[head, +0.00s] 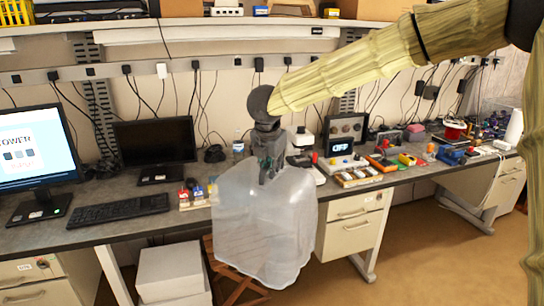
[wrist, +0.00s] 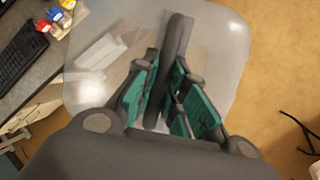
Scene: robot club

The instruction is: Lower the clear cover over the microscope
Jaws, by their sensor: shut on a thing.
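The clear cover (head: 262,235) is a frosted, see-through box with rounded edges. It hangs from my gripper (head: 266,178), in front of and partly overlapping the bench edge in the head view. In the wrist view my gripper (wrist: 170,108) has its green-padded fingers closed on the dark bar handle on top of the clear cover (wrist: 225,60). A white and black instrument that looks like the microscope (head: 303,140) stands on the bench just behind and right of my gripper. Its lower part is partly hidden by the gripper and cover.
The bench (head: 405,178) carries a keyboard (head: 118,209), monitors, small red, yellow and blue bottles (head: 190,195) left of the cover, and a box with an "OFF" display (head: 342,149) at right. Drawers (head: 350,222), a wooden stool (head: 235,285) and white boxes (head: 172,272) stand below.

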